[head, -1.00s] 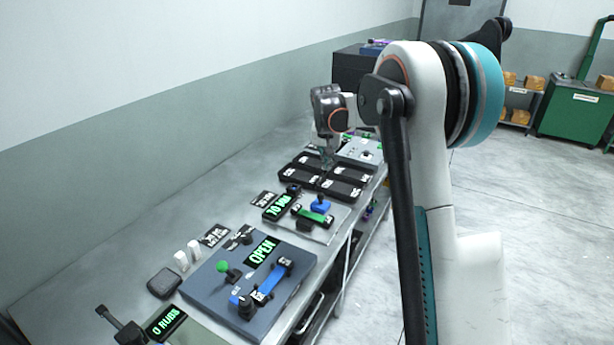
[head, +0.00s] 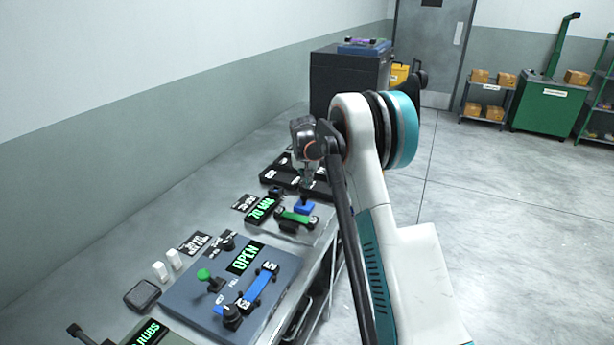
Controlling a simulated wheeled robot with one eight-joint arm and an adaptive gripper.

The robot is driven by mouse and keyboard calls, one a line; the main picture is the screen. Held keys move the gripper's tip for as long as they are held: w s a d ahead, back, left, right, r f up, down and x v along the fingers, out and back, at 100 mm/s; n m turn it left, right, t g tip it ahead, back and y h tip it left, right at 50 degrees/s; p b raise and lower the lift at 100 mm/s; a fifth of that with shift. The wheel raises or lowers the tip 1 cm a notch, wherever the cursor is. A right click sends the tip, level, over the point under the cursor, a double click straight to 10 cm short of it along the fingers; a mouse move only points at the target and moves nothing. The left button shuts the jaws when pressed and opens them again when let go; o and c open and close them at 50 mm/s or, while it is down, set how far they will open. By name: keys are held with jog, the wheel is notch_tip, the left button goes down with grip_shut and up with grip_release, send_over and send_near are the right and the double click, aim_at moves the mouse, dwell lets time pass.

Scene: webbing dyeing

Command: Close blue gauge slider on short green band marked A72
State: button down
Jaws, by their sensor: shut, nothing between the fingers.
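The short green band (head: 293,216) lies across a light grey fixture on the bench. The blue gauge slider (head: 304,207) stands at the far right end of the band. My gripper (head: 307,184) is shut and empty, pointing down just beyond and above the blue slider. A gap seems to show between the fingertips and the slider, but I cannot tell its depth. The A72 marking is too small to read.
A green-lit display (head: 262,210) stands left of the band. Black trays (head: 282,174) lie behind it. Nearer is a blue-grey panel (head: 205,308) with an OPEN display (head: 245,257), a green-knobbed lever (head: 206,276) and a blue band (head: 258,286). Open floor lies right.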

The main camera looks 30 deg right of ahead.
aim_at(304, 202)
jog(key=shift+s+a+r+b, duration=0.1)
jog(key=shift+s+a+b, duration=0.15)
jog(key=shift+s+a, duration=0.45)
jog(key=shift+s+a+r+b, duration=0.15)
jog(key=shift+s+a, duration=0.3)
jog(key=shift+s, duration=0.45)
